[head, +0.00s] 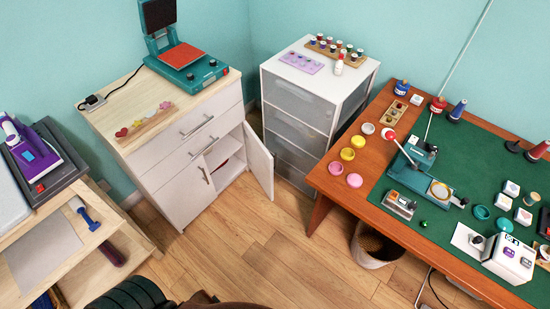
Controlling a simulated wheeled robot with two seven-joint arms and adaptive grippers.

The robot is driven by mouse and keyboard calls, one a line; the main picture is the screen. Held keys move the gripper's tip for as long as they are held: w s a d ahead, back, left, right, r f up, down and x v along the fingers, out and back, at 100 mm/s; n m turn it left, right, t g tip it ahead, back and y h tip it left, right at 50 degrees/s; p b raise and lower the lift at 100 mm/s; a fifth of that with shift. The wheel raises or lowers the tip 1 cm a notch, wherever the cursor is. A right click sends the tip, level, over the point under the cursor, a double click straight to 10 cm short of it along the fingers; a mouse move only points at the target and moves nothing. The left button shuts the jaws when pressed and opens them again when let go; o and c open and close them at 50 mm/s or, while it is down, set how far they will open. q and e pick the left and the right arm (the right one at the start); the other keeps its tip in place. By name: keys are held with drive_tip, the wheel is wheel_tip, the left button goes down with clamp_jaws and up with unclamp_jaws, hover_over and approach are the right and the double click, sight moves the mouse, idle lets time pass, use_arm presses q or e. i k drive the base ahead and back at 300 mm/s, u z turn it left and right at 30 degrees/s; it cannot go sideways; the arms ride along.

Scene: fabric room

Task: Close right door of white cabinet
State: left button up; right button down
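The white cabinet (153,157) stands against the wall left of centre, with a light wood top and drawers above two doors. Its right door (260,161) is swung open and sticks out toward the right, with a handle on its outer side. The open compartment (229,165) shows a shelf and something red inside. The left door (182,191) looks closed. No gripper can be made out in the head view. Dark ribbed parts show at the bottom left edge, and I cannot tell what they are.
A white drawer unit (302,63) stands just right of the open door. A wooden desk with a green mat (459,157) fills the right side, with a waste basket (374,246) under it. A workbench with a purple iron (33,150) is at left. The wooden floor (250,235) before the cabinet is clear.

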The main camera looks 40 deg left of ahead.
sight(260, 162)
drive_tip(key=u, duration=0.8)
drive_tip(key=i, duration=0.8)
drive_tip(key=u, duration=0.9)
